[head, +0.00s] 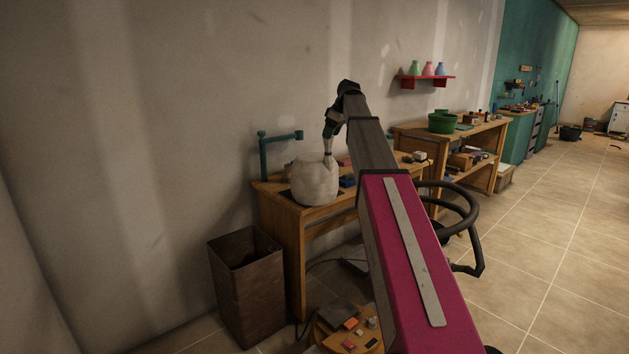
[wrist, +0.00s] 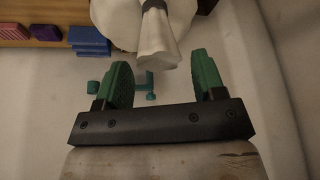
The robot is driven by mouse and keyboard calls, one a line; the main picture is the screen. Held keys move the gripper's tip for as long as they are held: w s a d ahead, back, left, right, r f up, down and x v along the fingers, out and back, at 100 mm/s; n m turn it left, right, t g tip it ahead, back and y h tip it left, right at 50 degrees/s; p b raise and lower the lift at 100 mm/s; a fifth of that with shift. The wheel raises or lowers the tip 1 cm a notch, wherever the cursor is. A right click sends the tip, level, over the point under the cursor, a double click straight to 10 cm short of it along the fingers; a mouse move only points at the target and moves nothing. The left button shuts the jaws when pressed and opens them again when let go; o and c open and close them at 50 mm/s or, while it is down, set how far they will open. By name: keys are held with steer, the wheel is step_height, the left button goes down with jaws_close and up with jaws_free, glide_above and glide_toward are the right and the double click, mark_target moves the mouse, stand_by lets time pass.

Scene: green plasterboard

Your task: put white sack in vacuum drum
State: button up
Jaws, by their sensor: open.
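The white sack (head: 315,185) stands upright on the near wooden workbench (head: 291,231). Its gathered neck points up toward my gripper (head: 329,143), which is just above it. In the wrist view the sack (wrist: 118,20) is at the top, and its pale neck reaches toward the gap between the two green fingers of my gripper (wrist: 162,65). The fingers are open and apart, with nothing gripped. A black vacuum hose (head: 470,210) loops out to the right of my arm. The drum itself is not clearly visible; my arm covers that area.
A brown open bin (head: 246,290) stands left of the workbench. A teal post fixture (head: 279,139) rises behind the sack. Blue blocks (wrist: 90,40) lie near it. A round low table (head: 343,330) with small items is in front. Open tiled floor lies right.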

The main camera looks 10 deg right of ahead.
mark_target(328, 144)
steer(key=shift+d+x, duration=0.15)
steer(key=shift+x, duration=1.3)
steer(key=shift+d+x, duration=0.15)
steer(key=shift+x, duration=1.25)
steer(key=shift+f, duration=0.1)
jaws_close()
